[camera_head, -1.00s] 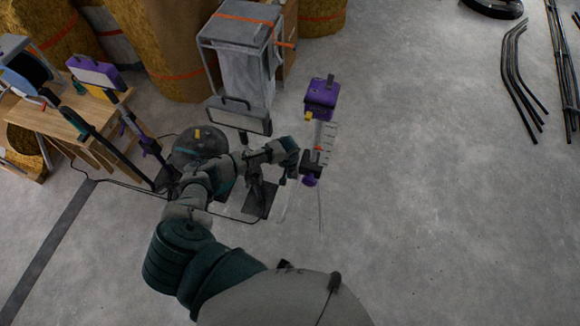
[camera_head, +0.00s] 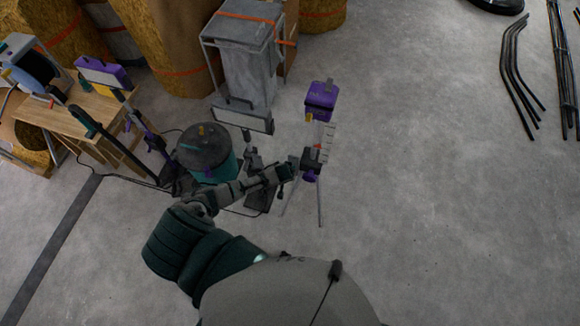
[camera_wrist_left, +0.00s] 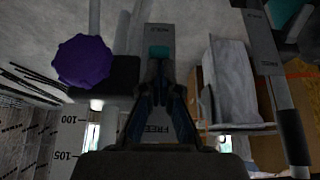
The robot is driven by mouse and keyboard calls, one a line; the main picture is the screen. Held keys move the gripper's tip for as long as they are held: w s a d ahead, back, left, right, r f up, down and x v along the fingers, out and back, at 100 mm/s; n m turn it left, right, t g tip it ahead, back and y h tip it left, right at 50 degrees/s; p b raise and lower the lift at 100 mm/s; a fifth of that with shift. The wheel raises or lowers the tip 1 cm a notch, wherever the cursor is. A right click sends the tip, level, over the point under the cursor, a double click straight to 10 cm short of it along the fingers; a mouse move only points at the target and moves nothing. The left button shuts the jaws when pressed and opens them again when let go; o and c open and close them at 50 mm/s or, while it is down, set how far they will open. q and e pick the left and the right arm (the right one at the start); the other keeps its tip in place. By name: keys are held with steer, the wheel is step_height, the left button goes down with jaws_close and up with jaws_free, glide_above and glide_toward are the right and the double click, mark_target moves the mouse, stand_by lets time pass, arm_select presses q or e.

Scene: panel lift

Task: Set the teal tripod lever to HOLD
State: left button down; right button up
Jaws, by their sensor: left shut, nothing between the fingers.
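The tripod (camera_head: 319,205) stands on the floor with a purple box (camera_head: 322,95) on top, a white scale (camera_head: 325,140) and a purple knob (camera_head: 311,177). The purple knob also shows at left in the left wrist view (camera_wrist_left: 83,60). There, a grey plate reads HOLD at the far end (camera_wrist_left: 167,30) and FREE at the near end. The teal lever (camera_wrist_left: 159,51) shows just beyond my left fingertips, below the HOLD lettering. My left gripper (camera_wrist_left: 160,66) is shut and empty; whether it touches the lever is unclear. My right gripper is not in view.
A teal drum (camera_head: 207,155) and a work lamp (camera_head: 243,116) stand left of the tripod. A wooden table (camera_head: 75,112) is farther left. Cables lie on the floor. The floor right of the tripod is clear up to the dark rods (camera_head: 520,80).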

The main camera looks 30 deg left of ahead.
arm_select(q)
steer(key=shift+s+d+f+t+y+b, duration=0.15)
steer(key=shift+f+t+b, duration=0.1)
steer(key=shift+t, duration=0.3)
steer(key=shift+s+a+f+t+y+b, duration=0.15)
steer(key=shift+f+t, duration=0.1)
steer(key=shift+t, duration=0.3)
steer(key=shift+d, duration=0.1)
steer(key=shift+w, duration=0.1)
steer(key=shift+w+a+r, duration=0.2)
steer(key=shift+w+r, duration=0.15)
steer(key=shift+w, duration=0.3)
